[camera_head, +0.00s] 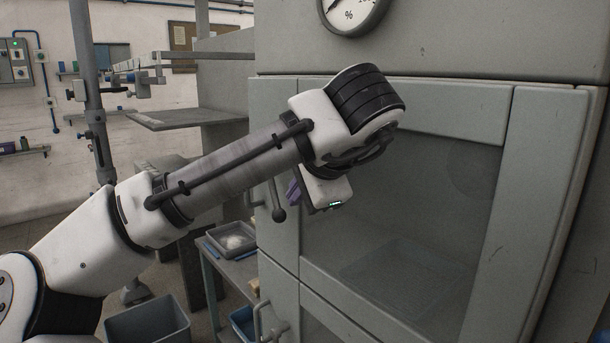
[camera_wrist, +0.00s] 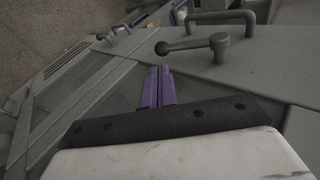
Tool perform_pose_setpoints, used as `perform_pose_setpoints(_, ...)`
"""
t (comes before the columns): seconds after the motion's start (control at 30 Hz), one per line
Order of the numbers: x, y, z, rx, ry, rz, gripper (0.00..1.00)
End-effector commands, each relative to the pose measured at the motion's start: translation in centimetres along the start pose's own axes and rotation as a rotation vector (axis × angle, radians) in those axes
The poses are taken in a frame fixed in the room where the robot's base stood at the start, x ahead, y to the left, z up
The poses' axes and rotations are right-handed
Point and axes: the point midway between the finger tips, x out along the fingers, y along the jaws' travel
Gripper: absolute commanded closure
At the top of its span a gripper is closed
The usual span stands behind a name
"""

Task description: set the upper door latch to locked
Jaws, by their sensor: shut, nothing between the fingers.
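The upper door latch (camera_head: 279,213) is a dark lever with a round knob, on the left edge of the upper cabinet door (camera_head: 285,130). In the head view the lever points down. In the wrist view the latch (camera_wrist: 190,44) shows its round pivot at the right and its knob at the left. My gripper (camera_head: 294,192) is just right of the lever in the head view. Its purple fingers (camera_wrist: 158,86) are shut with nothing between them. They point towards the knob in the wrist view and look apart from it. My wrist hides the latch's upper part in the head view.
A bar handle (camera_wrist: 222,16) stands close to the latch. The lower door has its own handle (camera_head: 262,322). A gauge (camera_head: 352,12) is above the doors. A side table with a tray (camera_head: 232,240) and a grey bin (camera_head: 148,322) stand left of the cabinet.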

Motion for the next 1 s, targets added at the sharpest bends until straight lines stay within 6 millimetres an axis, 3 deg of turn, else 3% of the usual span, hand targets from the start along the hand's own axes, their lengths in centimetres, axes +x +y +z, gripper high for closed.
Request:
perform_pose_setpoints(0.13,2.7,-0.1,-0.1,0.000,0.003,0.004,1.00)
perform_pose_setpoints(0.4,5.6,-1.6,0.1,-0.001,-0.001,0.000,1.00)
perform_pose_setpoints(1.0,6.6,-1.7,0.6,0.000,0.001,-0.013,1.00)
